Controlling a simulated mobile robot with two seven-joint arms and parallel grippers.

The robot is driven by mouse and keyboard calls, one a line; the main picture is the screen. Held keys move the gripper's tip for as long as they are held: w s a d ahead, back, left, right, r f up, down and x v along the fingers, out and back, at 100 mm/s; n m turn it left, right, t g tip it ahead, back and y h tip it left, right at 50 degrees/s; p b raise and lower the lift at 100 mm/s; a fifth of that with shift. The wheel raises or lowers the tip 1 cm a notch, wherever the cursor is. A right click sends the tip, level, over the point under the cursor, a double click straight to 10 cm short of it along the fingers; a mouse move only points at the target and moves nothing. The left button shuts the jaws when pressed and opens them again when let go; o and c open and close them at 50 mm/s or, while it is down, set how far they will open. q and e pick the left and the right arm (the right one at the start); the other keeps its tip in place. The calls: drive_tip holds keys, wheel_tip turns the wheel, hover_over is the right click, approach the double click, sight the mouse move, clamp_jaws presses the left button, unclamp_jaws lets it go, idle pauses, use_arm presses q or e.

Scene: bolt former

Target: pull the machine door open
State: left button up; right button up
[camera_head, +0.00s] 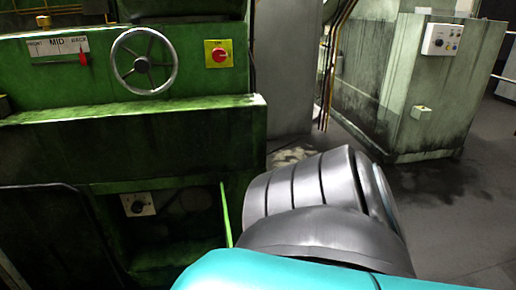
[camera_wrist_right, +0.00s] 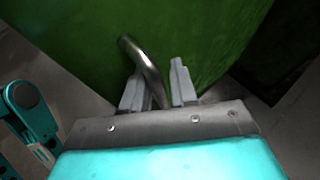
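The machine door is a green panel (camera_wrist_right: 215,30) that fills the top of the right wrist view. A bent metal handle (camera_wrist_right: 146,62) stands out from it. In the head view a thin bright green edge (camera_head: 226,214), which may be the door's edge, shows beside my right arm. My right gripper (camera_wrist_right: 157,72) is at the handle, with its two grey fingers apart. The handle's lower part runs between the fingers, closer to the left one; I cannot tell whether they touch. In the head view my right arm hides the right gripper. My left gripper is not seen.
The green machine carries a handwheel (camera_head: 143,60), a red button on a yellow box (camera_head: 218,54) and a small knob panel (camera_head: 138,204). A pale green cabinet (camera_head: 385,85) with a control box (camera_head: 442,39) stands at the back right. Grey floor (camera_head: 450,215) is clear at right.

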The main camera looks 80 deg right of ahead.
drive_tip(key=shift+s, duration=0.1)
drive_tip(key=shift+s+a+r, duration=0.1)
drive_tip(key=shift+s+r, duration=0.05)
drive_tip(key=shift+s, duration=0.15)
use_arm(q)
drive_tip(key=p, duration=0.1)
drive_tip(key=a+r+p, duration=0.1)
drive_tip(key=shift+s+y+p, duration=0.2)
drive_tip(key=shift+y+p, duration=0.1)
drive_tip(key=shift+p, duration=0.05)
use_arm(e)
drive_tip(key=v, duration=1.2)
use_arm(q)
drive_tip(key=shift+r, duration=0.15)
